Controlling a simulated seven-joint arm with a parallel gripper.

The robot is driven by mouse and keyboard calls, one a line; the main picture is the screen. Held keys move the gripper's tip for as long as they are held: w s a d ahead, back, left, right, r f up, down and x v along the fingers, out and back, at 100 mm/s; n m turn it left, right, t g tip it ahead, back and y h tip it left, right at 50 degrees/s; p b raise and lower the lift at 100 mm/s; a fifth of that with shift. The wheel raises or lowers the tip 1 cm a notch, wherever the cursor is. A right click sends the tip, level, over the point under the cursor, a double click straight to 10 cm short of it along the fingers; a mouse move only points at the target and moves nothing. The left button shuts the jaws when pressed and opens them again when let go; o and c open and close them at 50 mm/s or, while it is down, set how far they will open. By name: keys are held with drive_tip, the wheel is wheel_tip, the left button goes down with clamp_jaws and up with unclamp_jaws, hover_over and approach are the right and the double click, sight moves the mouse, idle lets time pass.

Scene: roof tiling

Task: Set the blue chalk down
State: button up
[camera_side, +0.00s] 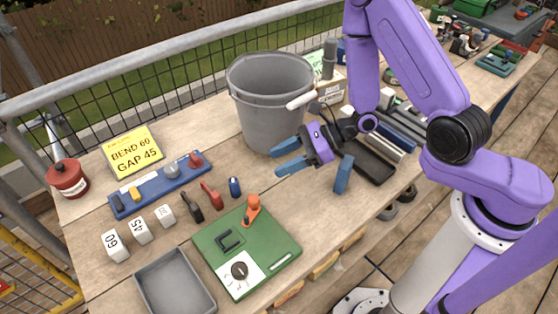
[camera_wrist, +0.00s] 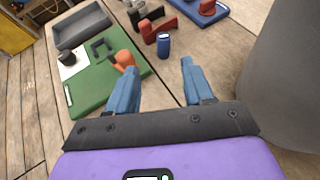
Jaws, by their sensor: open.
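The blue chalk (camera_side: 235,187) is a short dark-blue cylinder with a paler end. It stands upright on the wooden bench, between a red tool and the green board, with nothing gripping it. In the wrist view the blue chalk (camera_wrist: 163,44) shows beyond the fingertips, roughly between their lines. My gripper (camera_side: 277,160) is open and empty, to the right of the chalk and in front of the grey bucket. Its two blue fingers are spread apart in the wrist view (camera_wrist: 160,65).
The grey bucket (camera_side: 272,115) stands close behind my gripper. The green board (camera_side: 270,253) with an orange-handled piece (camera_side: 251,208) lies in front. Red (camera_side: 210,195) and dark (camera_side: 191,207) tools stand left of the chalk. A grey tray (camera_side: 176,283) is at the front left.

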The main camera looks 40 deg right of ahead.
drive_tip(key=s+a+r+n+g+h, duration=0.1)
drive_tip(key=s+r+n+g, duration=0.45)
drive_tip(key=s+n, duration=0.2)
drive_tip(key=s+a+r+n+g, duration=0.1)
drive_tip(key=s+r+n+g, duration=0.3)
drive_tip(key=s+n+g, duration=0.4)
drive_tip(key=s+d+r+n+t+h, duration=0.2)
drive_tip(key=s+d+n+t+h, duration=0.1)
drive_tip(key=d+n, duration=0.5)
drive_tip(key=s+d+r+n+t+h, duration=0.3)
drive_tip(key=d+n+h, duration=0.4)
drive_tip(key=n, duration=0.5)
drive_tip(key=shift+s+d+t, duration=0.5)
drive_tip(key=shift+s+t, duration=0.05)
drive_tip(key=shift+t, duration=0.4)
drive_tip(key=shift+n, duration=0.25)
